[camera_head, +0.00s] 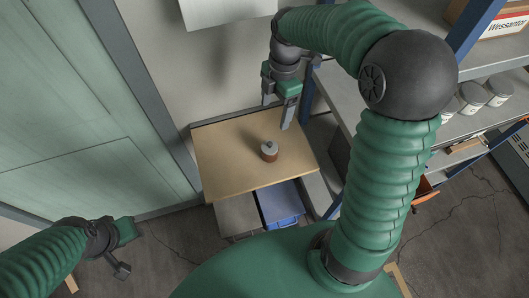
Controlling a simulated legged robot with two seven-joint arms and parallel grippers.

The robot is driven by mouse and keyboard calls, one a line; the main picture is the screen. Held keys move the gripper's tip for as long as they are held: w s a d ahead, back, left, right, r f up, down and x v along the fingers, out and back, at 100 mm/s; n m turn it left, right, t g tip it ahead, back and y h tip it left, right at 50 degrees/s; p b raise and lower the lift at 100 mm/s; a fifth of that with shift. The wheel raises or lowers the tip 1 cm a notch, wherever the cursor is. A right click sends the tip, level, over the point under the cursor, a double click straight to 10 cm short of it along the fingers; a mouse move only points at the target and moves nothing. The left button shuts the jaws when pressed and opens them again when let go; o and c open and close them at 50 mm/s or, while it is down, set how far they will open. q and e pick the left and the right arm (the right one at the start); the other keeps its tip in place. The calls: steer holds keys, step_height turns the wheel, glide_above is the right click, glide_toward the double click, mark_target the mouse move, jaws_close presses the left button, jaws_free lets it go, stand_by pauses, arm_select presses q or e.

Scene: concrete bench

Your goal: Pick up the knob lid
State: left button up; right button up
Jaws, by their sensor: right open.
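The knob lid (269,150) is a small round grey and brown piece with a dark knob on top. It sits on the light wooden top of a small cabinet (225,165), right of the middle. My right gripper (276,114) is open and empty, with its fingers pointing down. In the picture it is above the lid, over the cabinet's far part, and apart from the lid. My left gripper (125,256) is low at the left, away from the cabinet, and its jaws do not show clearly.
A blue drawer or bin (281,203) stands out at the cabinet's front. A shelf (480,125) with several white jars is at the right, with a blue post beside the cabinet. A green door (75,110) is at the left. The wooden top around the lid is clear.

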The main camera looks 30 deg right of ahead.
steer(key=n, duration=0.2)
glide_above(270, 142)
steer(key=f, duration=0.5)
steer(key=f+p, duration=0.1)
steer(key=f, duration=0.5)
steer(key=shift+s+a+f, duration=0.15)
steer(key=shift+a, duration=0.05)
steer(key=f, duration=0.1)
steer(key=f+p, duration=0.1)
steer(key=f, duration=0.3)
steer(key=shift+d, duration=0.25)
steer(key=shift+f, duration=0.45)
steer(key=shift+r, duration=0.1)
steer(key=c, duration=0.4)
steer(key=shift+a, duration=0.1)
steer(key=c, duration=1)
steer(key=shift+r, duration=0.1)
